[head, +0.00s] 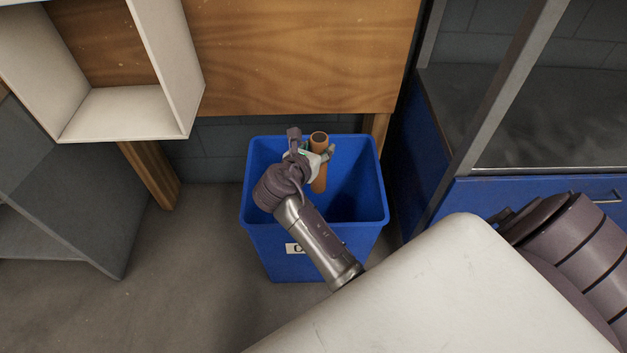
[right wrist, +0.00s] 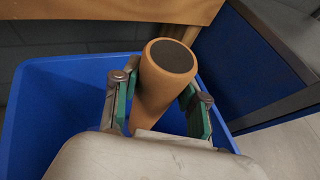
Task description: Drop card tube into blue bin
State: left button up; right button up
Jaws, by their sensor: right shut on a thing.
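The card tube (head: 319,172) is a brown cylinder with a dark round end, held nearly upright at the mouth of the blue bin (head: 372,196). My right gripper (head: 318,154) is shut on the tube, above the bin's opening. In the right wrist view the tube (right wrist: 165,78) stands between the two green-padded fingers of the gripper (right wrist: 160,105). The blue bin (right wrist: 60,95) surrounds it there. A white label shows on the bin's front, partly covered by my arm. My left gripper is out of view.
A wooden panel (head: 300,50) is behind the bin, with a white open box (head: 125,112) at upper left. A blue cabinet with a metal frame (head: 540,190) stands to the right. Grey floor (head: 195,270) is clear left of the bin.

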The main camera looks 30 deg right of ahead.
jog(key=o, duration=1.1)
jog(key=shift+o, duration=0.2)
jog(key=v, duration=0.7)
jog(key=shift+s+a+r, duration=0.1)
jog(key=shift+s+a, duration=0.05)
jog(key=shift+a, duration=0.05)
